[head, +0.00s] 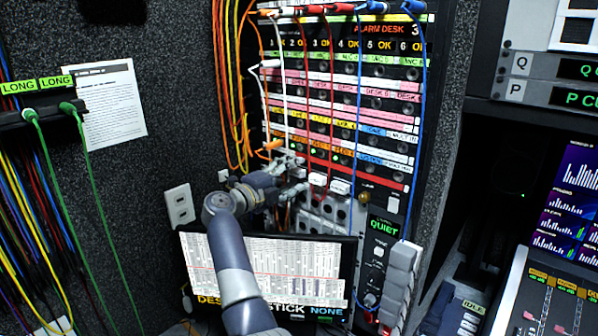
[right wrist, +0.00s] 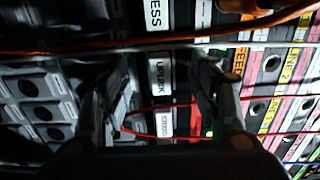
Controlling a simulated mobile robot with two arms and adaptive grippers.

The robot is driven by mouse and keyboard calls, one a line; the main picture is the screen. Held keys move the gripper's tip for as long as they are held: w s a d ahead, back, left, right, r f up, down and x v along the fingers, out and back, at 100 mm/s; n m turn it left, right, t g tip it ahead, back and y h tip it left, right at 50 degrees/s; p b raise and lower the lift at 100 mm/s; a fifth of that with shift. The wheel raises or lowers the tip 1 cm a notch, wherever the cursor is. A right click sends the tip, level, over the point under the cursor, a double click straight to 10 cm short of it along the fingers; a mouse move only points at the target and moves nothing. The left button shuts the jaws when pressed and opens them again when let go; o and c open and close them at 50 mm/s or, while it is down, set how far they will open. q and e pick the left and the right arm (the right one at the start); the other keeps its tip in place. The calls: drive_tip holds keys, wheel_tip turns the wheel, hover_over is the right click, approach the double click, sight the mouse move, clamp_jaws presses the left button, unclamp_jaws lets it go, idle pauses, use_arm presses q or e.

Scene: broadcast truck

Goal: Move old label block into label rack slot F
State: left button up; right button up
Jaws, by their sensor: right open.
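My right gripper (head: 287,178) reaches up to the lower part of the patch panel and is open. In the right wrist view its two dark fingers (right wrist: 165,98) stand apart, either side of a row of white label blocks. One label block reading something like "UPLINK" (right wrist: 160,72) lies between the fingers. Another white label block (right wrist: 164,123) is just beyond it. I cannot tell which one is the old label block. In the head view white label blocks (head: 340,187) sit right of the gripper. A grey rack with dark holes (head: 322,209) lies below them; slot F is not readable.
The patch panel (head: 376,92) carries coloured label strips. Red, white and blue cables hang across it, and orange cables (head: 229,90) hang at its left. A cable also crosses the right wrist view. A screen (head: 325,262) stands below. A mixing desk (head: 548,310) is at right.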

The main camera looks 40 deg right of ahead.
drive_tip(key=shift+c, duration=0.6)
clamp_jaws()
drive_tip(key=shift+a, duration=0.1)
drive_tip(key=shift+s+a+p, duration=0.15)
drive_tip(key=shift+a, duration=1.35)
drive_tip(key=shift+s+a+p, duration=0.1)
drive_tip(key=shift+a+p, duration=0.05)
drive_tip(key=shift+a, duration=1.3)
drive_tip(key=shift+a, duration=0.1)
drive_tip(key=a, duration=0.2)
drive_tip(key=shift+s+a, duration=0.15)
drive_tip(key=shift+a, duration=0.25)
